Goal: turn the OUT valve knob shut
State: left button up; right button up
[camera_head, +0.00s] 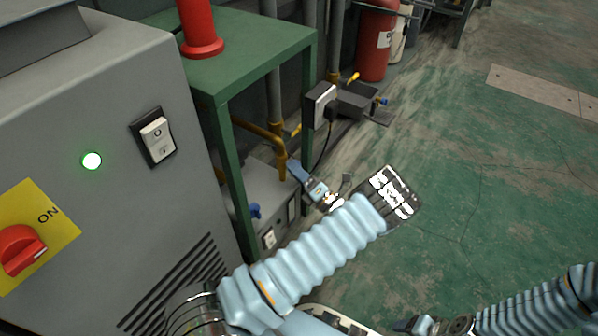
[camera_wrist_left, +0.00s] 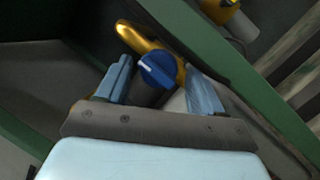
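In the left wrist view a round blue knob (camera_wrist_left: 157,70) with a white line across it sits beside a yellow pipe elbow. My left gripper (camera_wrist_left: 163,88) is open, with one light blue finger on each side of the knob and visible gaps; I see no contact. No OUT label is readable. In the head view my left gripper (camera_head: 298,172) is beside the lower end of the yellow pipe (camera_head: 262,132). A blue knob (camera_head: 255,210) shows on the grey unit under the green stand; I cannot tell whether it is the same knob. My right gripper (camera_head: 420,325) is low at the bottom edge, its fingers unclear.
The green stand (camera_head: 232,185) has a leg close to the left gripper. A grey cabinet (camera_head: 95,110) with a red ON knob and a lit green lamp stands at the left. A red cylinder (camera_head: 375,42) stands at the back. The green floor at right is mostly clear.

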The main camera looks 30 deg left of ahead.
pick_arm(q)
jog(key=shift+d+r, duration=0.1)
jog(key=p+v, duration=0.1)
jog(key=v, duration=1.2)
jog(key=shift+d+f, duration=0.2)
jog(key=shift+d, duration=0.1)
jog(key=shift+s, duration=0.1)
